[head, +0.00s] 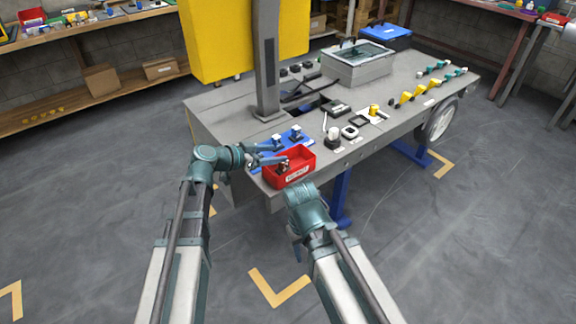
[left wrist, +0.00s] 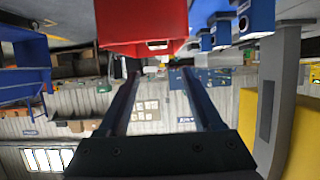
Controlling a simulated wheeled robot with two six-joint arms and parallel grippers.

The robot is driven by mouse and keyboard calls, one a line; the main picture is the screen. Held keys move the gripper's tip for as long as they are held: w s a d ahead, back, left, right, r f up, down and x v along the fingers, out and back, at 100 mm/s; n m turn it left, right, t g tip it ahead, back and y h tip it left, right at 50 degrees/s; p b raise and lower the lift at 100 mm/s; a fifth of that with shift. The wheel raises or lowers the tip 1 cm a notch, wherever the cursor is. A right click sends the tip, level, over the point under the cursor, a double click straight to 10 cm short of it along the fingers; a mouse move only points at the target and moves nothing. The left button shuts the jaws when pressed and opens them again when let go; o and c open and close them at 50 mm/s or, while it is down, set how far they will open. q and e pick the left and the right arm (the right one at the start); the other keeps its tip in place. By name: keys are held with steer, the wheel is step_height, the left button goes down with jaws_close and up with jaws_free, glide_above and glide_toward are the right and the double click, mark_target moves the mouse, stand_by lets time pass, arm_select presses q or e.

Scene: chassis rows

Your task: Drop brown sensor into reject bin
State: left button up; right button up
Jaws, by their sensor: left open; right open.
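The red reject bin (head: 299,176), with a white label on its front, sits at the near corner of the grey bench. My left gripper (head: 284,153) is open at the bin's left rear edge. A small dark object (head: 283,166) shows inside the bin; I cannot tell whether it is the brown sensor. In the left wrist view the bin (left wrist: 140,22) is at the top, and nothing is between the spread fingers (left wrist: 163,95). My right gripper (head: 296,248) hangs low in front of the bench, open and mostly hidden by its arm.
Blue holders (head: 296,134) stand on a blue tray behind the bin. A grey post (head: 266,65) rises from the bench near the left gripper. A white-knobbed part (head: 333,134) and several small parts line the front edge.

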arm_select(q)
steer(key=p+v, duration=0.3)
steer(key=v, duration=0.6)
steer(key=shift+s+a, duration=0.2)
steer(key=shift+s, duration=0.05)
steer(key=s+d+r+n+g+y+p, duration=0.2)
steer(key=s+d+g+y+p, duration=0.2)
steer(key=s+d+g+p, duration=0.45)
steer(key=s+a+r+n+y+p, duration=0.2)
steer(key=s+r+y+p, duration=0.1)
steer(key=s+y+p, duration=0.1)
steer(key=s+a+r+n+y+p, duration=0.2)
steer(key=s+p, duration=0.4)
steer(key=p, duration=0.3)
steer(key=shift+s+r+n+y, duration=0.4)
steer(key=shift+r+n+y, duration=0.15)
steer(key=shift+y, duration=0.55)
steer(key=shift+a+t, duration=0.1)
steer(key=shift+t, duration=0.15)
